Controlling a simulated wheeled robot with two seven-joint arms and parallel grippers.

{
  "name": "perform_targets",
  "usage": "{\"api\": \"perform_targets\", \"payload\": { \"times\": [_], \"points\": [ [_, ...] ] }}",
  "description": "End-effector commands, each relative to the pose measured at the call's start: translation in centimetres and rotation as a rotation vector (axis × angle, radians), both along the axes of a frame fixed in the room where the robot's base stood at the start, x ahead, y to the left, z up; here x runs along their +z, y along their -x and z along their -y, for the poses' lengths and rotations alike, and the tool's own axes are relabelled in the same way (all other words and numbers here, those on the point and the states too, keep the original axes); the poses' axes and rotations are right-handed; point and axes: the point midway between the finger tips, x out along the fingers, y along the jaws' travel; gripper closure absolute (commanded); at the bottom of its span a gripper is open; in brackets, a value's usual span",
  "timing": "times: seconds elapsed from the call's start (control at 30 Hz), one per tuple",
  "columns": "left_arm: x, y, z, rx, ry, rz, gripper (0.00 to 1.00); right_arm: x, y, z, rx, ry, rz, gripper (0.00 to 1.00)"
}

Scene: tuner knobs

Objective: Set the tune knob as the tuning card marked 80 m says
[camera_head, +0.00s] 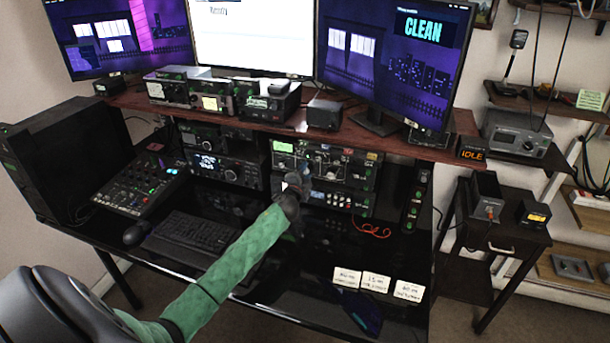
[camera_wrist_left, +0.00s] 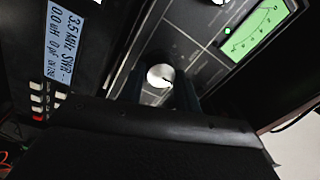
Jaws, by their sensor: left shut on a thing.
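My left gripper (camera_head: 297,184) is at the front of the tuner (camera_head: 340,160) below the desk shelf. In the left wrist view its two dark fingers stand on either side of a round knob with a pale face (camera_wrist_left: 160,76), and it is shut on that knob. The knob's label is hidden, and its dark pointer mark is small. Three white tuning cards lie in a row on the desk: a left card (camera_head: 347,277), a middle card (camera_head: 376,282) and a right card (camera_head: 409,291). Their print is too small to read surely. My right gripper is not in view.
In the left wrist view a green meter (camera_wrist_left: 246,36) and a blue display (camera_wrist_left: 62,48) reading 3.5 MHz flank the knob. A keyboard (camera_head: 190,237) and mixer (camera_head: 140,183) lie left. A red cable (camera_head: 371,230) lies right of the gripper. The desk front is mostly clear.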

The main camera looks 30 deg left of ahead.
Motion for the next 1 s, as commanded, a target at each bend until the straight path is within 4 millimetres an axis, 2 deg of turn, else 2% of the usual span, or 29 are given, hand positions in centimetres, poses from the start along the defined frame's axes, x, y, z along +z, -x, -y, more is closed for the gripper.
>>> {"api": "perform_targets", "payload": {
  "times": [0.4,0.97,1.0],
  "points": [
    [0.0,0.0,0.1,-0.001,-0.181,-0.043,0.90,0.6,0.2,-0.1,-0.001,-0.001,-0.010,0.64],
    [-0.1,0.0,0.1,-0.001,-0.206,-0.048,0.91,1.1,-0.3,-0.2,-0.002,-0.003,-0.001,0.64],
    [-0.1,0.0,0.1,-0.001,-0.206,-0.048,0.60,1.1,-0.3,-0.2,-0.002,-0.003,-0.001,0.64]
  ]
}}
